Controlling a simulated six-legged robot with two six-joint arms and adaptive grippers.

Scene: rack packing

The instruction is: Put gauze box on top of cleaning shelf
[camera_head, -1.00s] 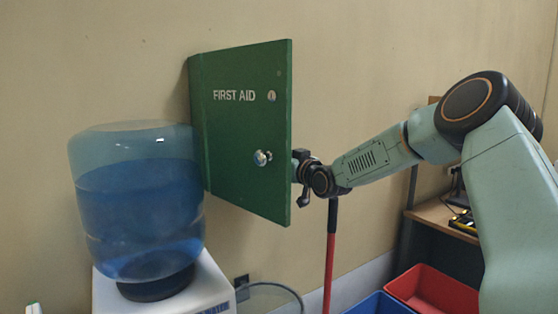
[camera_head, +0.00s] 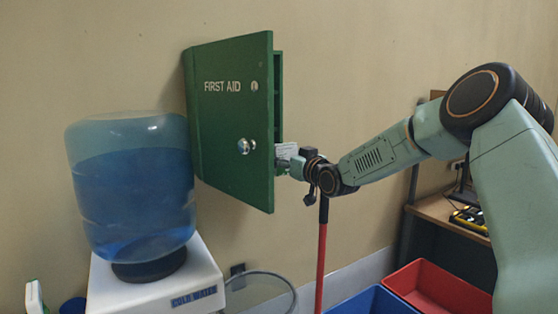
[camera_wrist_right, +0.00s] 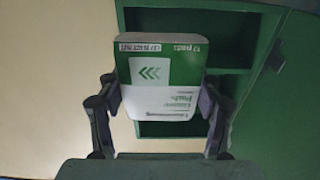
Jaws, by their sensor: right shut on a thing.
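The gauze box (camera_wrist_right: 162,75), white and green with printed text, is between the fingers of my right gripper (camera_wrist_right: 160,105) in the right wrist view. The gripper is shut on it. In the head view a small white part of the box (camera_head: 287,151) shows beside the right gripper (camera_head: 290,163), at the right edge of the open green first aid door (camera_head: 225,115). The cabinet's green shelves (camera_wrist_right: 190,55) show behind the box in the wrist view. I cannot identify the cleaning shelf. My left gripper is not in view.
A water cooler with a blue bottle (camera_head: 135,195) stands at the left. A red bin (camera_head: 437,290) and a blue bin (camera_head: 365,302) are at the lower right, with a desk (camera_head: 450,218) behind. A red pole (camera_head: 321,255) stands below the right wrist.

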